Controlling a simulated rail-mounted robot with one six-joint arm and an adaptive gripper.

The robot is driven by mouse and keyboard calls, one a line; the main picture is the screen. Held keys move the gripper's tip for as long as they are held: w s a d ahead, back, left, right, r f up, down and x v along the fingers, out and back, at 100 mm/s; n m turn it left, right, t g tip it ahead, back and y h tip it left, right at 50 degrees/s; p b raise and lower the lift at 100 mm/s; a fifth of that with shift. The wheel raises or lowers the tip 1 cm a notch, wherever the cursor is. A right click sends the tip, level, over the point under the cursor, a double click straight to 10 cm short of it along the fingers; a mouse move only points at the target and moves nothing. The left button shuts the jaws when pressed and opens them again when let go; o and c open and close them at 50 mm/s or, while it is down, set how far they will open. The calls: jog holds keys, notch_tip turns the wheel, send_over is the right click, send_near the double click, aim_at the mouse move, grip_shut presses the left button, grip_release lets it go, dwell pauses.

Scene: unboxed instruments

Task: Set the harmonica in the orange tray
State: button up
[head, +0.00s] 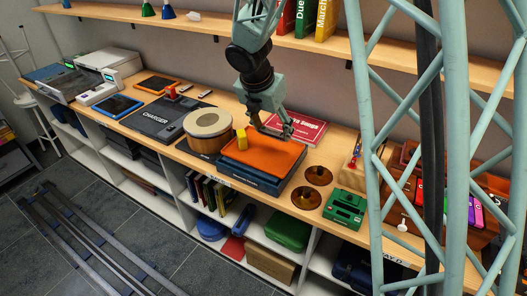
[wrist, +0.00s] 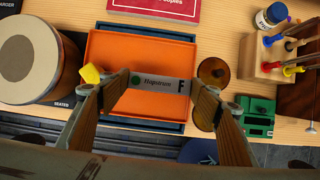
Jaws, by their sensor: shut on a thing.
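The harmonica (wrist: 160,84) is a slim grey bar with a green dot and a letter F on its face. My gripper (wrist: 155,88) is shut on its two ends, as the wrist view shows. In the head view my gripper (head: 284,131) hangs over the back right part of the orange tray (head: 262,160), and the harmonica is hard to make out there. In the wrist view the harmonica lies across the orange tray (wrist: 140,48), near its right side. I cannot tell the height between them. The tray is flat, shallow and rests on a blue stack.
A yellow block (head: 241,138) stands by the tray's left edge, next to a drum (head: 208,126). A red book (head: 297,129) lies behind. Brass cymbals (head: 318,175) and a green device (head: 345,209) are to the right. The visible tray floor is bare.

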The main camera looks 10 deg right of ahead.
jog(key=b, duration=0.2)
send_over(274, 156)
jog(key=s+a, duration=0.1)
jog(key=shift+s+a+f, duration=0.1)
jog(key=shift+f, duration=1.5)
jog(key=shift+s+a+f, duration=0.1)
jog(key=shift+f, duration=1.45)
jog(key=shift+f, duration=0.1)
jog(key=shift+f+b, duration=0.85)
jog(key=shift+f, duration=0.9)
jog(key=shift+f, duration=0.15)
jog(key=o, duration=0.8)
jog(key=shift+o, duration=0.2)
jog(key=p+v, duration=0.3)
jog(key=v, duration=0.9)
